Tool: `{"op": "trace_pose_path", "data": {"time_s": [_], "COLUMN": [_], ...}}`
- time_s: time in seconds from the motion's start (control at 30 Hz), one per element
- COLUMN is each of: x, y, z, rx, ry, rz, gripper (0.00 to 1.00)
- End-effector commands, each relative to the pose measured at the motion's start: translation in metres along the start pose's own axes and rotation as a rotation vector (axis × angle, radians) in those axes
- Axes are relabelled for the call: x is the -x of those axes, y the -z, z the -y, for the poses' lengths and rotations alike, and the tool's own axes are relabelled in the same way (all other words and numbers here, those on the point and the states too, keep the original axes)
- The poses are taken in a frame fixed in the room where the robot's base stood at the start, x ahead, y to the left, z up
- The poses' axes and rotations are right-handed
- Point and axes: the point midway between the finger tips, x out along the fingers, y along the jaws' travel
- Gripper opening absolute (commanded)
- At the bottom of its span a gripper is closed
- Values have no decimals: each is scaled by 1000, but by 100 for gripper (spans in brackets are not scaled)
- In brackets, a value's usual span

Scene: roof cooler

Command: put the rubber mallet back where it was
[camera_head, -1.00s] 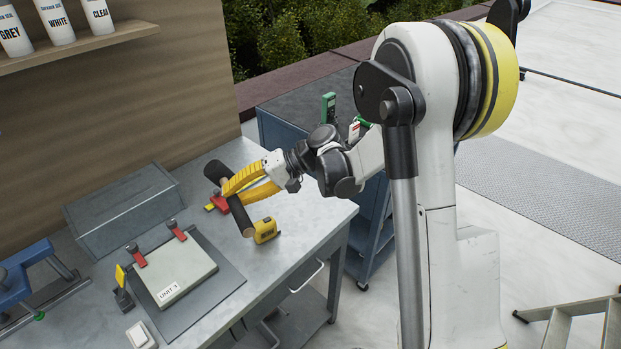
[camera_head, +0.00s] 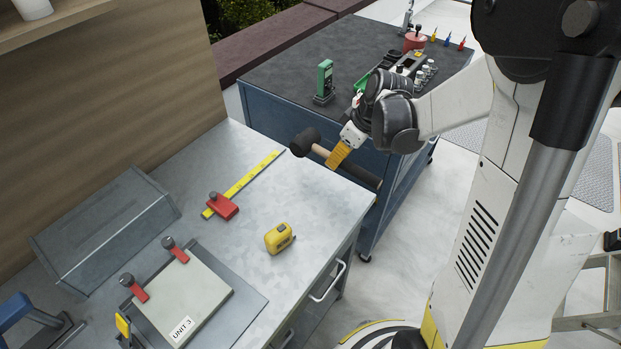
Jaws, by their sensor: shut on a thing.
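The rubber mallet has a black head (camera_head: 305,141), a short bare wooden stretch and a dark grip (camera_head: 358,174). My gripper (camera_head: 337,157) is shut on its handle, on the wooden part near the head. The mallet lies roughly level, head to the left and grip to the right. It appears held above the far right corner of the grey metal workbench (camera_head: 245,262), in front of the blue cart (camera_head: 300,103). Its exact height above the bench is hard to tell. The far finger is partly hidden.
On the bench are a yellow rule (camera_head: 252,178), a red clamp (camera_head: 222,206), a yellow tape measure (camera_head: 279,238), a grey box (camera_head: 105,232) and a UNIT 3 panel (camera_head: 185,296). The cart top carries a green meter (camera_head: 324,80) and several small items. The bench's middle is mostly clear.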

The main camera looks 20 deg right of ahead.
Motion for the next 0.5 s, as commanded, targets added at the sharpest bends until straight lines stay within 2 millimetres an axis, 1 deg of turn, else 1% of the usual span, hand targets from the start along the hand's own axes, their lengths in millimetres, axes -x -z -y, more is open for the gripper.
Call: {"op": "trace_pose_path", "data": {"time_s": [0.03, 0.2, 0.33, 0.5], "x": [-16, -49, -62, -70], "y": [7, 29, 39, 41], "z": [7, 24, 31, 34], "rx": [5, 3, 0, -2], "ry": [2, 2, 1, 0], "rz": [0, -1, -1, -1], "gripper": [0, 0, 0, 0]}}
